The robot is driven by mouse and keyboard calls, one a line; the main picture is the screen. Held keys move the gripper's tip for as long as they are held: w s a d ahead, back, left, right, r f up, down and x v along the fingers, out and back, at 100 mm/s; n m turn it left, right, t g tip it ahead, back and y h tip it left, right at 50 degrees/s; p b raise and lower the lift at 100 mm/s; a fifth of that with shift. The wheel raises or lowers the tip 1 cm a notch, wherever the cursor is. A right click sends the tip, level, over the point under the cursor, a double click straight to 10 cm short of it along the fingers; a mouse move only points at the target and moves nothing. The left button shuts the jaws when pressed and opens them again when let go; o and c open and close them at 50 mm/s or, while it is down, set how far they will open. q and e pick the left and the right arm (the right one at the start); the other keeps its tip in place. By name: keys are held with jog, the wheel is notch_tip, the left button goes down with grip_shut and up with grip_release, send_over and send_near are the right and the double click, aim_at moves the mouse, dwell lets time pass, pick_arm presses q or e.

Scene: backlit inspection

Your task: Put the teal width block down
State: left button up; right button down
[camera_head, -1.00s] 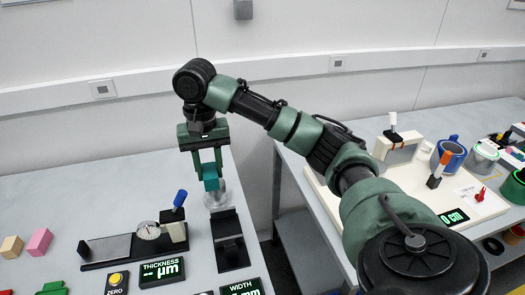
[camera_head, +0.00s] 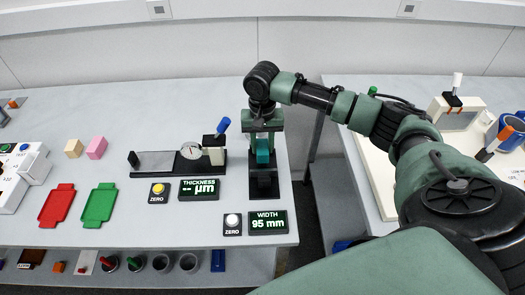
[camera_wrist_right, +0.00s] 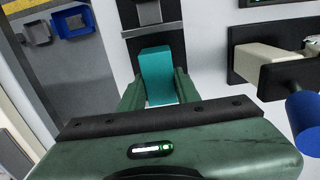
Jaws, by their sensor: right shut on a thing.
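The teal width block (camera_head: 262,152) is upright between the fingers of my right gripper (camera_head: 262,160), which is shut on it. In the right wrist view the block (camera_wrist_right: 156,75) stands out between the two green fingers (camera_wrist_right: 154,92). It is at the far part of the black width gauge (camera_head: 264,184); I cannot tell if it touches the gauge. The width display (camera_head: 267,222) reads 95 mm. My left gripper is not in view.
The thickness gauge (camera_head: 155,162) with its dial and blue-handled part stands just left. A green tray (camera_head: 99,205), a red tray (camera_head: 57,205), a pink block (camera_head: 96,148) and a beige block (camera_head: 74,148) lie further left. The table's right edge is close.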

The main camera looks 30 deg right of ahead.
aim_at(262, 153)
jog(key=shift+f, duration=1.75)
jog(key=c, duration=1)
grip_release()
jog(key=shift+f, duration=0.1)
jog(key=shift+r, duration=0.55)
notch_tip(262, 153, up, 11)
jog(key=shift+r+b, duration=0.1)
jog(key=shift+b, duration=0.8)
